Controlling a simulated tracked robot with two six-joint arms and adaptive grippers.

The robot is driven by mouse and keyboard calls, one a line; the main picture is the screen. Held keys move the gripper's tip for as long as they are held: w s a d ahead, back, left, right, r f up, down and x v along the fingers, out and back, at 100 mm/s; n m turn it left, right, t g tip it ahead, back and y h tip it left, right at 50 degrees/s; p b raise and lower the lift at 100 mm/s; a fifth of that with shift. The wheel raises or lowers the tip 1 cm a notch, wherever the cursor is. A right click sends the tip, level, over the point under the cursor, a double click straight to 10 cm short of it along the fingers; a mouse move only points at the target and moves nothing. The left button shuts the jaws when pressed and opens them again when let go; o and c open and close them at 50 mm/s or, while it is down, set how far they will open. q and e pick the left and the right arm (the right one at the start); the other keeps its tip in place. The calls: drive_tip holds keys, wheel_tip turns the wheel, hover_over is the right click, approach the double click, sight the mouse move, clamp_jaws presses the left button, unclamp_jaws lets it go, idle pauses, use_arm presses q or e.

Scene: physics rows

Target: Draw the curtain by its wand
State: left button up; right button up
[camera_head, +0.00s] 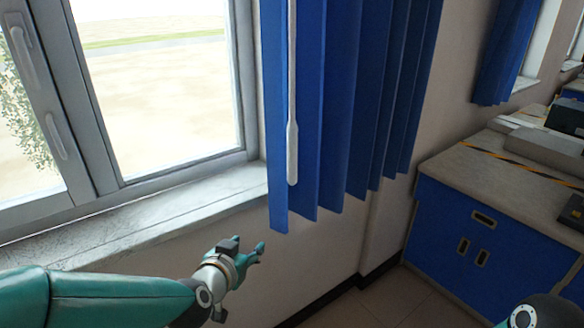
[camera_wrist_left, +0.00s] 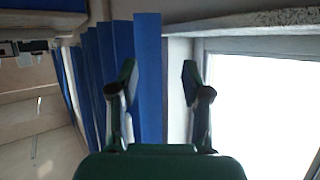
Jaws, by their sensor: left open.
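The blue pleated curtain (camera_head: 345,100) hangs gathered at the right side of the window, and it also shows in the left wrist view (camera_wrist_left: 148,60). Its white wand (camera_head: 292,150) hangs upright in front of the left pleats, with a thicker lower end. I cannot make out the wand in the left wrist view. My left gripper (camera_head: 258,251) is open and empty, below and left of the wand's lower end and apart from it. Its two fingers (camera_wrist_left: 160,78) stand apart in the wrist view, with the curtain's edge behind them. My right gripper is out of view.
The window (camera_head: 165,95) has a pale sill (camera_head: 150,215) along its bottom, above my left arm. A blue cabinet (camera_head: 460,235) with a cluttered top stands at the right. Another blue curtain (camera_head: 505,55) hangs farther back. Floor shows between wall and cabinet.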

use_arm(q)
wheel_tip(320, 180, up, 12)
drive_tip(key=s+d+t+h+b, duration=0.1)
drive_tip(key=s+d+t+b, duration=0.1)
drive_tip(key=s+t, duration=0.1)
drive_tip(key=t+h, duration=0.1)
drive_tip(key=h, duration=0.1)
approach(290, 157)
drive_tip(key=shift+m, duration=0.3)
drive_tip(key=p+x, duration=0.2)
drive_tip(key=x, duration=0.9)
drive_tip(key=shift+w, duration=0.15)
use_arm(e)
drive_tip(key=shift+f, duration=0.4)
use_arm(q)
clamp_jaws()
